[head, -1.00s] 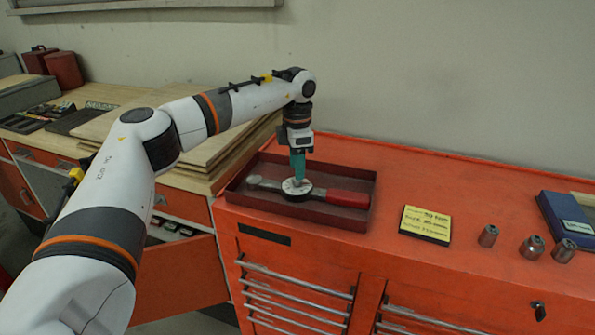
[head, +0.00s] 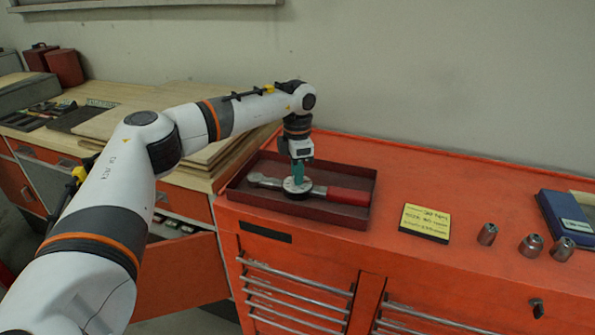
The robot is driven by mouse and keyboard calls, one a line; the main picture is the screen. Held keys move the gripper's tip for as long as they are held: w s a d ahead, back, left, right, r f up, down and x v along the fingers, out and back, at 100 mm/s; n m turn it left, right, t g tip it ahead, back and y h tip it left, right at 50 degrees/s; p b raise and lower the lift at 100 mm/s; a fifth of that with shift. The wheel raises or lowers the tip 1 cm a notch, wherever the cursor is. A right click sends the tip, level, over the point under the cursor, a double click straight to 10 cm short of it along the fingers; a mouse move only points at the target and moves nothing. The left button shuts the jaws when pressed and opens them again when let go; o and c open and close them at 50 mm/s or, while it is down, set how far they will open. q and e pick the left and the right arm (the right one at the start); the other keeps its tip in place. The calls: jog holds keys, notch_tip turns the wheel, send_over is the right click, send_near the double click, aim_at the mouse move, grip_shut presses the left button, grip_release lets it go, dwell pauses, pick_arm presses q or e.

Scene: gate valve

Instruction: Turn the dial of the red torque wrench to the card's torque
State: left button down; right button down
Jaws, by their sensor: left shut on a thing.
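The torque wrench, with a red handle (head: 348,196) and a grey head (head: 264,181), lies in a dark red tray (head: 313,212) on the orange cabinet. Its round white dial (head: 297,187) sits mid-wrench. My left gripper (head: 298,179), with green fingers, points straight down and is shut on the dial. The fingertips hide part of the dial, and its marks are too small to read. The yellow card (head: 426,220) lies right of the tray; its handwriting is too small to read. My right gripper is not in view.
Several metal sockets, one of them here (head: 487,234), stand right of the card. A blue case (head: 567,218) lies at the far right. Wooden boards (head: 190,150) are stacked left of the tray. The cabinet top between tray and card is clear.

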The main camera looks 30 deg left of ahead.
pick_arm(q)
jog(key=n+p, duration=0.1)
jog(key=n, duration=0.3)
jog(key=shift+r, duration=0.1)
jog(key=n+p, duration=0.2)
jog(key=n, duration=0.4)
jog(key=n+p, duration=0.1)
jog(key=n, duration=0.4)
jog(key=shift+n+p, duration=0.3)
jog(key=shift+p, duration=0.05)
jog(key=shift+w+n+p, duration=0.1)
jog(key=shift+n+p, duration=0.5)
jog(key=shift+n, duration=2)
jog(key=c, duration=1.2)
grip_release()
jog(key=shift+c, duration=0.2)
